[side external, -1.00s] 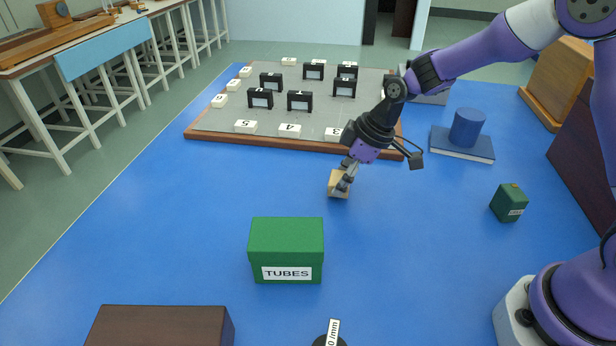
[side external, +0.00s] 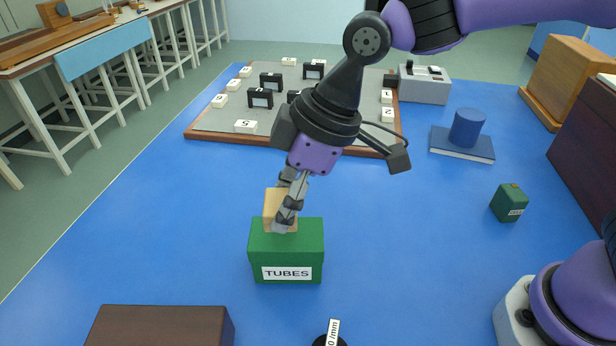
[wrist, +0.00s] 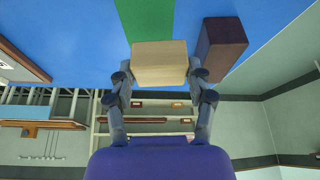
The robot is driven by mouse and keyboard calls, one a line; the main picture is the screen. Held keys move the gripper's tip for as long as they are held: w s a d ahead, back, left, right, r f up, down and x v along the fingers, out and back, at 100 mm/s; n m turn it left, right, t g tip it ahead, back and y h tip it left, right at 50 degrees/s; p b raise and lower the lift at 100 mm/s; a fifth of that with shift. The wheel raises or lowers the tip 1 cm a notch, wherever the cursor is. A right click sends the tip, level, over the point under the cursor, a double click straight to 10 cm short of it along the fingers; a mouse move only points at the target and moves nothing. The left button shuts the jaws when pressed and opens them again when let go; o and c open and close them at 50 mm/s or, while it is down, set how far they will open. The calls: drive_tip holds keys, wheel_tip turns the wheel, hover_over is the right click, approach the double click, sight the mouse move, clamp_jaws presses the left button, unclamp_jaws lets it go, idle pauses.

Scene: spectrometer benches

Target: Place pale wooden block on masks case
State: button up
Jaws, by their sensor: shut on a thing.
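The pale wooden block (side external: 271,203) is held between the fingers of my gripper (side external: 284,222), which is shut on it. In the side view it overlaps the top of the green TUBES box (side external: 286,240); I cannot tell whether they touch. In the wrist view the block (wrist: 160,63) sits between the fingertips of my gripper (wrist: 160,72), with a green surface (wrist: 146,20) past it. No label reading "masks" is legible. A small green case (side external: 508,204) at the right has a label too small to read.
A dark brown box (side external: 160,325) stands at the front left. A board (side external: 215,125) with numbered white tiles and black holders lies at the back. A blue cylinder (side external: 467,128) stands on a blue book (side external: 462,146) at the right. Blue table between is clear.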

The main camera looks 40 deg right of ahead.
drive_tip(key=s+a+r+n+g, duration=0.1)
drive_tip(key=s+a+r+n, duration=0.15)
drive_tip(key=s+a, duration=0.5)
drive_tip(key=s+a+r+n+g, duration=0.15)
drive_tip(key=s+a+n, duration=0.25)
drive_tip(key=s+a, duration=0.4)
hover_over(169, 343)
drive_tip(key=d, duration=0.2)
drive_tip(key=shift+y, duration=0.3)
drive_tip(key=f, duration=0.5)
drive_tip(key=shift+s+a+f, duration=0.1)
drive_tip(key=shift+a+f, duration=0.15)
drive_tip(key=shift+f, duration=2.2)
drive_tip(key=o, duration=1)
drive_tip(key=shift+f, duration=0.15)
drive_tip(key=shift+o, duration=0.2)
